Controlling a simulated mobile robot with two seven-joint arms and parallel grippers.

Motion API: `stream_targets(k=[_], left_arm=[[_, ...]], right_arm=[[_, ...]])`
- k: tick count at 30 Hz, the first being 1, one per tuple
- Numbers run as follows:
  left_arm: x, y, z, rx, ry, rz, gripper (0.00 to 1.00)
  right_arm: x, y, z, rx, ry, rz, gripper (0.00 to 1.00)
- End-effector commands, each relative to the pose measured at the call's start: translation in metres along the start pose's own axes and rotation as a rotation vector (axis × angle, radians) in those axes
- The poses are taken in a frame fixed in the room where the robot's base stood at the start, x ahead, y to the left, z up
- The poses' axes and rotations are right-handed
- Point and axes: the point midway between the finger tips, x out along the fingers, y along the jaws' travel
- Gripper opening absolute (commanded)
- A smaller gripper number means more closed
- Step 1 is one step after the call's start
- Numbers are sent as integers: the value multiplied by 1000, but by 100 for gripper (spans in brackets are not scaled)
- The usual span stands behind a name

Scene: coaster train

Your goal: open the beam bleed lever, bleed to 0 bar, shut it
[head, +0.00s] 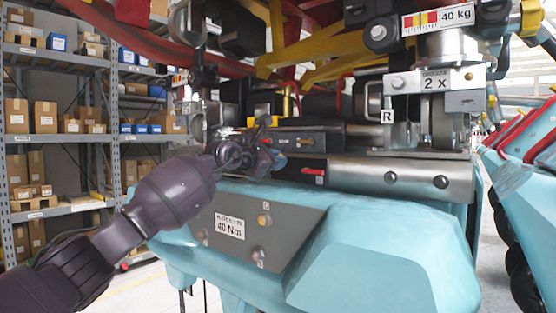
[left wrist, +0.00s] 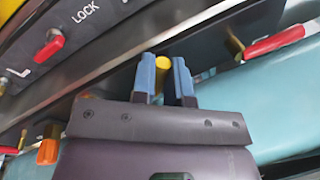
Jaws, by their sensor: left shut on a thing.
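My left gripper (head: 270,157) reaches in from the left to the dark front of the machine beam, above the teal body. In the left wrist view its two blue-padded fingers (left wrist: 164,72) are closed around a yellow round-ended handle (left wrist: 163,62). The handle's lower part is hidden by the gripper. I cannot tell for sure that it is the bleed lever, or how far it is turned. A red lever (head: 313,172) on a brass fitting is just right of the gripper; it also shows in the left wrist view (left wrist: 275,42). No pressure reading is legible. My right gripper is out of view.
A red switch (left wrist: 50,45) sits by a LOCK label, and an orange knob (left wrist: 48,151) is at lower left. The teal body (head: 385,240) and its grey 40 Nm panel (head: 285,225) lie below the gripper. Shelves (head: 60,130) stand behind at left.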

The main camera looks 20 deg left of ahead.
Motion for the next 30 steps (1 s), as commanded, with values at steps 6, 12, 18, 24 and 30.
stream_targets(k=[6,12,18,24,30], left_arm=[[-2,7,0,-203,-39,0,0],[-3,12,-2,-370,-72,-1,0],[-3,15,-4,-499,-97,-1,0],[-3,16,-6,-581,-114,-1,0],[-3,17,-8,-620,-121,-1,0]], right_arm=[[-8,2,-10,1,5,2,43],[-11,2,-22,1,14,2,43],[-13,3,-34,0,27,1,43],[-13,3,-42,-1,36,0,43],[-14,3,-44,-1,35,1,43]])
